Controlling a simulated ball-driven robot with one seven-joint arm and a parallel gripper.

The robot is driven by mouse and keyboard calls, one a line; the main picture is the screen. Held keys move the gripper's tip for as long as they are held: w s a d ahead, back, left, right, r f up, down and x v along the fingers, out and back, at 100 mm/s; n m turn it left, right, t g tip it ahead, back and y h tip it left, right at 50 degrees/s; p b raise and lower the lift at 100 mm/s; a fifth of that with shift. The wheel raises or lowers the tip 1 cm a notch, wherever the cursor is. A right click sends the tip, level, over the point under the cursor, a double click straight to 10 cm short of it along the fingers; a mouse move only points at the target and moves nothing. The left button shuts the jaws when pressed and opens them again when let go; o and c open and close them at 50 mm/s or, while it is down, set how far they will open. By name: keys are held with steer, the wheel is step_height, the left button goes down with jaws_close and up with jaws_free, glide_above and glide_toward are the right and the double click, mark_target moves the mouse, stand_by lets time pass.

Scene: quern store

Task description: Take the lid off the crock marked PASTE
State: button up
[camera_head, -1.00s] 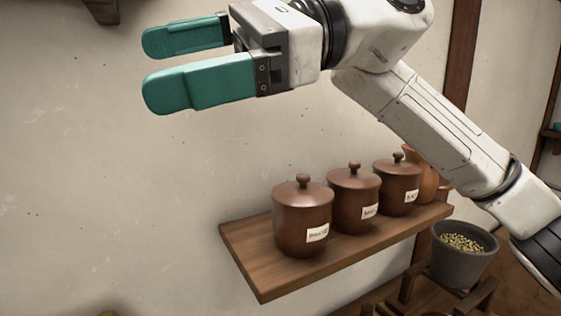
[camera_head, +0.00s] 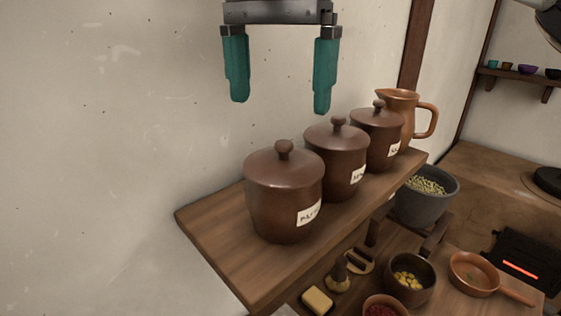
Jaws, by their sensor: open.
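The nearest brown lidded crock (camera_head: 285,205) stands on a wooden wall shelf. Its white label begins with "PA" and appears to read PASTE, though the end is hard to read now. Its lid (camera_head: 284,166) sits on top with a round knob (camera_head: 284,149). My gripper (camera_head: 281,106) points down above and behind this crock, with its two teal fingers spread apart and nothing between them. The fingertips are above the lid knob in the picture and do not touch it.
A middle crock (camera_head: 335,172) and a far crock (camera_head: 376,142), both lidded, stand close behind in a row. An orange jug (camera_head: 402,114) is at the shelf's far end. The shelf's near left end (camera_head: 215,217) is bare. Bowls and a pan (camera_head: 474,274) are below.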

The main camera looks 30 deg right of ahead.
mark_target(285, 143)
steer(key=shift+s+d+f+p, duration=0.1)
steer(key=shift+s+f+p, duration=0.1)
steer(key=shift+f, duration=1.5)
steer(key=shift+s+d+f+p, duration=0.1)
steer(key=shift+f+p, duration=0.05)
steer(key=shift+f, duration=1.55)
steer(key=shift+c, duration=0.2)
steer(key=shift+s+f, duration=0.1)
steer(key=shift+f, duration=0.05)
jaws_close()
